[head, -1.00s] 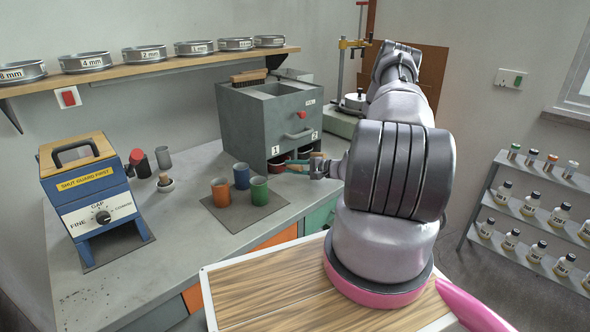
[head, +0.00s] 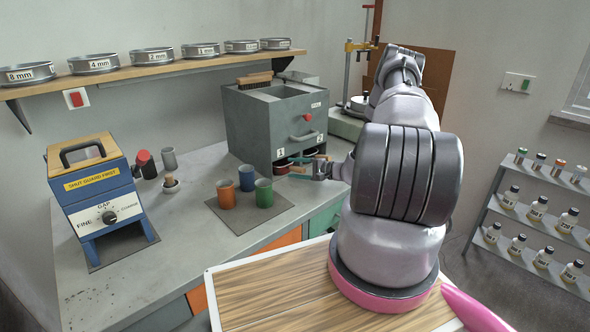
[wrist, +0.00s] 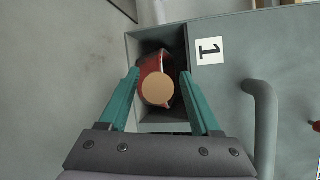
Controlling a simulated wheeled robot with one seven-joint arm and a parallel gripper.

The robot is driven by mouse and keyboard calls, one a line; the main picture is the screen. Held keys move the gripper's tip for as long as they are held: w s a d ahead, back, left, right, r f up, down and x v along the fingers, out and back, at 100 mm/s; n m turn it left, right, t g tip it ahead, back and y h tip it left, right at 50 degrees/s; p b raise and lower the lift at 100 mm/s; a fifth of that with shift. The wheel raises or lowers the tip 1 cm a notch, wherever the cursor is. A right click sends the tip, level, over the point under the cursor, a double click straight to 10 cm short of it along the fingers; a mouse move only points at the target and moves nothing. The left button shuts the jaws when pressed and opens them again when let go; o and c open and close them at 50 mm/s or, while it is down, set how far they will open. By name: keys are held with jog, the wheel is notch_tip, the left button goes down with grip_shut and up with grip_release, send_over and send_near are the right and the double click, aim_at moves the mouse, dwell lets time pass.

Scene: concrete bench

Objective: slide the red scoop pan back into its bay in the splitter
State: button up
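The splitter (head: 262,120) is the grey box at the back of the bench, with low bays under labels 1 and 2. In the wrist view, the red scoop pan (wrist: 146,68) sits in the dark mouth of the bay beside label 1 and looks skewed there. Its round tan handle end (wrist: 158,90) faces the camera. My gripper (wrist: 160,72) is open, with one teal finger on each side of the handle and a gap to each. In the head view, my gripper (head: 304,168) is at the bay fronts; how deep the pan sits is hidden.
Orange (head: 226,194), blue (head: 246,178) and green (head: 264,193) cups stand on a dark mat in front of the splitter. A blue mill (head: 97,190) stands at the left. A bar handle (wrist: 263,125) projects from the splitter front beside the right finger.

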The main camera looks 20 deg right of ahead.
jog(key=v, duration=1)
jog(key=shift+s+d, duration=0.25)
jog(key=shift+s, duration=0.05)
jog(key=s+a+r+n+g+h, duration=0.1)
jog(key=s+a+r+n+g, duration=0.15)
jog(key=a+r, duration=0.45)
jog(key=s+a+r+n+g, duration=0.2)
jog(key=a+r+g, duration=0.15)
jog(key=r, duration=0.75)
jog(key=s+a+r+n+g+h, duration=0.1)
jog(key=s+a+r+n+g, duration=0.2)
jog(key=r, duration=0.6)
jog(key=s+a+r+t+h, duration=0.2)
jog(key=s+a+r+h, duration=0.1)
jog(key=s+r, duration=0.6)
jog(key=s+a+r+t+h, duration=0.2)
jog(key=s+a+r+h, duration=0.1)
jog(key=s+r, duration=0.6)
jog(key=s+h, duration=0.1)
jog(key=s, duration=0.2)
jog(key=shift+r+n+t, duration=0.2)
jog(key=shift+n+t, duration=0.1)
jog(key=shift+n, duration=0.05)
